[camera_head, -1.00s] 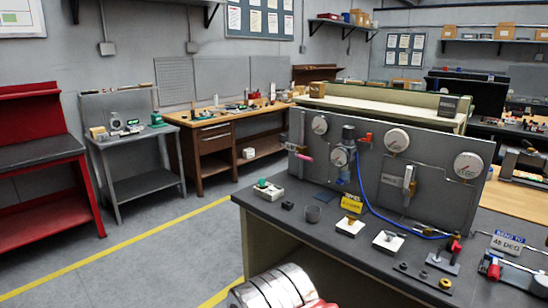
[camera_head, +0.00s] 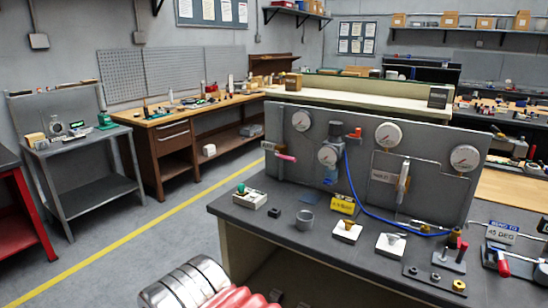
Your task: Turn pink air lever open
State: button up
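The pink air lever (camera_head: 286,157) is a small pink handle at the left end of the grey upright panel (camera_head: 350,208). It lies roughly level, sticking out to the right from a small valve fitting (camera_head: 269,147), below the left gauge (camera_head: 301,120). Silver rounded segments (camera_head: 185,285) and a red ribbed part of my own arm show at the bottom edge. They are well in front of the panel and apart from the lever. I cannot make out my gripper's fingers in this view.
The dark bench (camera_head: 262,222) carries a white box with a green button (camera_head: 249,198), a grey cup (camera_head: 305,219), a yellow block (camera_head: 343,204) and several small fittings. A blue hose (camera_head: 358,195) hangs before the panel. The floor left of the bench is clear.

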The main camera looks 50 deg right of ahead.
aim_at(276, 153)
jog(key=z, duration=0.2)
jog(key=i, duration=0.95)
jog(key=z, duration=0.35)
